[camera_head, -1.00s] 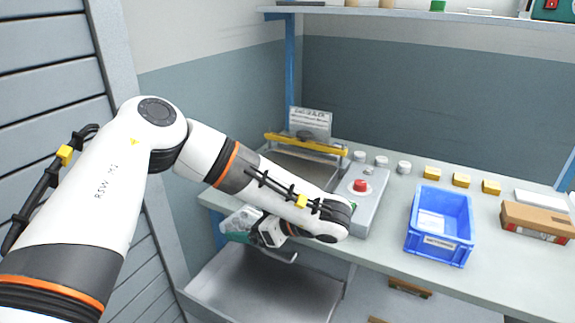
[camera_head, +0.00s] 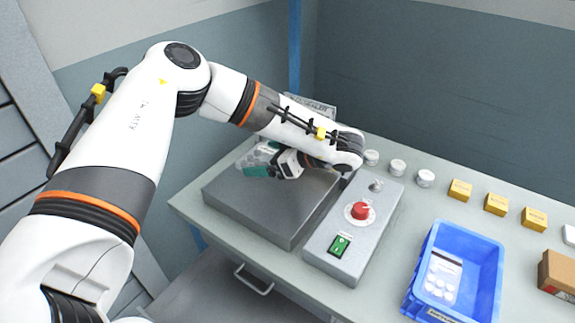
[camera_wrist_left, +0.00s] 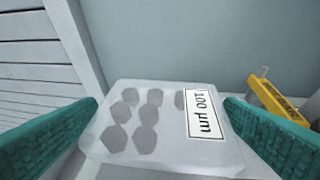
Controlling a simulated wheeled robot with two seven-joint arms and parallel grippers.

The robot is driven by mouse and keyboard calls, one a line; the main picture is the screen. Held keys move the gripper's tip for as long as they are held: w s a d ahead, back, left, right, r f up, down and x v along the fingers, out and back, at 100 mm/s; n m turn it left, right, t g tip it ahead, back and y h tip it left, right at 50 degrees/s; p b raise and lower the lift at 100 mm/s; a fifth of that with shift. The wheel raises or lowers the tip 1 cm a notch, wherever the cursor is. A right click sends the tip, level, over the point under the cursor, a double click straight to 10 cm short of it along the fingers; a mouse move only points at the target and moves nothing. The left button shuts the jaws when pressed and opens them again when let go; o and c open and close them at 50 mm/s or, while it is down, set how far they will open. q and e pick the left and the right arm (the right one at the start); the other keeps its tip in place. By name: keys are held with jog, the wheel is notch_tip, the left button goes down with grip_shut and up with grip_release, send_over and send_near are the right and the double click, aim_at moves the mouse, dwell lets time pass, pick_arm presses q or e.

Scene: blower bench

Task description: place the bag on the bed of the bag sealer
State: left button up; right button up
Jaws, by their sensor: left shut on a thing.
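The bag (camera_wrist_left: 155,125) is clear, with grey hexagonal pieces inside and a white label reading "100 µm". My left gripper (camera_wrist_left: 162,106) has teal fingers on both sides of the bag and is shut on it. In the head view the bag (camera_head: 258,152) shows partly behind the gripper (camera_head: 262,168), over the far left part of the sealer's flat grey bed (camera_head: 265,210). I cannot tell whether the bag touches the bed. The sealer's yellow bar (camera_wrist_left: 278,102) shows at the right of the wrist view; my arm hides it in the head view. My right gripper is out of view.
The sealer's control box (camera_head: 352,235) with red knob (camera_head: 360,211) and green switch (camera_head: 340,245) stands right of the bed. A blue bin (camera_head: 455,275) is farther right. White round pieces (camera_head: 398,167) and yellow blocks (camera_head: 495,204) line the back.

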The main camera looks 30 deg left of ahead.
aim_at(269, 196)
pick_arm(q)
jog(key=shift+w+f, duration=0.1)
jog(key=shift+w, duration=0.05)
jog(key=f, duration=0.9)
jog(key=shift+s+f+b, duration=0.1)
jog(key=shift+s+b, duration=0.15)
jog(key=shift+b, duration=0.05)
jog(key=shift+f, duration=0.15)
jog(key=o, duration=0.8)
jog(key=shift+o, duration=0.2)
jog(key=shift+d+r, duration=0.2)
jog(key=shift+r, duration=0.15)
jog(key=v, duration=1.1)
jog(key=shift+d, duration=0.25)
